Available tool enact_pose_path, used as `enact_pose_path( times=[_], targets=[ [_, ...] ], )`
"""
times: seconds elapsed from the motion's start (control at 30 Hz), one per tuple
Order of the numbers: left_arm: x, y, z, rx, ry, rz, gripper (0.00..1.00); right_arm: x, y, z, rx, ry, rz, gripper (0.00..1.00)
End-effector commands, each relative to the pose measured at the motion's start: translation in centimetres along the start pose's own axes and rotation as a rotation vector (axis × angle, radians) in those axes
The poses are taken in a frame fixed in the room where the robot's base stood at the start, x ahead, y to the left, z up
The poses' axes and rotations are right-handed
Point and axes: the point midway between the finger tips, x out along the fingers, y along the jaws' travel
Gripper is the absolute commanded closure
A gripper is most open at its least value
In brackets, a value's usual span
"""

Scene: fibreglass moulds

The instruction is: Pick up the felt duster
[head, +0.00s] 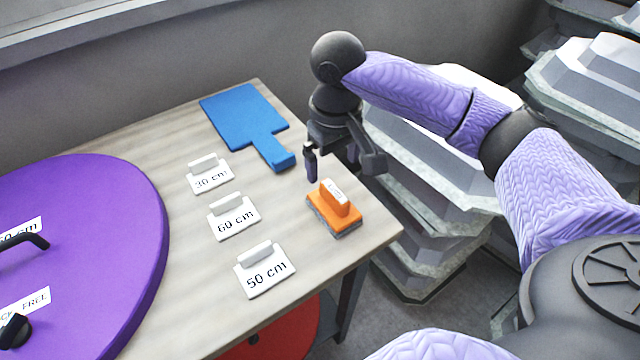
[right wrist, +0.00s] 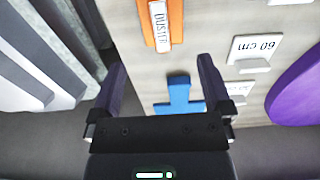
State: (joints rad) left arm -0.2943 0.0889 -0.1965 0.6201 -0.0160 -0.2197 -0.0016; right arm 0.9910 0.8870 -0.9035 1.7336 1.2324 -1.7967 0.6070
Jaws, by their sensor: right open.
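The felt duster (head: 335,207) is an orange block with a raised grip, a white label and a grey felt underside. It lies near the right edge of the table. In the right wrist view the duster (right wrist: 176,22) shows at the top, its label reading DUSTER, beyond the fingertips. My right gripper (head: 341,168) is open and empty, above and just behind the duster in the head view, apart from it. In the right wrist view its two fingers (right wrist: 160,75) stand wide apart with nothing between them. My left gripper is not in view.
The wooden table (head: 180,310) also holds a blue paddle-shaped board (head: 243,117), white signs reading 30 cm (head: 210,180), 60 cm (head: 234,222) and 50 cm (head: 266,278), and a large purple disc (head: 100,230). Grey stacked moulds (head: 440,235) stand right of the table.

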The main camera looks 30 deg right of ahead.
Motion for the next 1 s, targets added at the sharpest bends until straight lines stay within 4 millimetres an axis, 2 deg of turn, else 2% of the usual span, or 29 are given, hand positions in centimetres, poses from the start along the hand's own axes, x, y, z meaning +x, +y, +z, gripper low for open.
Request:
enact_pose_path(
  times=[0.1, 0.23, 0.43, 0.53, 0.7, 0.73, 0.77, 1.0],
  targets=[
    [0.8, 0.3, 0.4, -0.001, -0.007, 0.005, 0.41, 2.7, 0.0, 0.1, 0.0, -0.004, 0.0, 0.0],
    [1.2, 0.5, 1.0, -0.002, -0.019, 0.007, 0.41, 4.6, 0.0, 0.2, -0.001, -0.003, 0.001, 0.0],
    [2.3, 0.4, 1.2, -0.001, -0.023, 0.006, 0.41, 8.6, -0.2, 0.6, -0.001, -0.003, 0.001, 0.0],
    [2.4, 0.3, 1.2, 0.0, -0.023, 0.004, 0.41, 9.3, -0.2, 0.6, -0.003, -0.001, 0.001, 0.0],
    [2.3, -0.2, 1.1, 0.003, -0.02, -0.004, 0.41, 9.2, -0.2, 0.6, -0.003, 0.0, 0.001, 0.0],
    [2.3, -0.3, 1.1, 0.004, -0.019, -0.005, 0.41, 9.2, -0.2, 0.6, -0.003, 0.0, 0.001, 0.02],
    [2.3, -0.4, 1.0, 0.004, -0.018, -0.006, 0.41, 9.2, -0.2, 0.6, -0.003, 0.0, 0.001, 0.08],
    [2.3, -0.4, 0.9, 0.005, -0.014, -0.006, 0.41, 9.2, -0.2, 0.6, -0.003, 0.001, 0.001, 0.59]
  ],
)
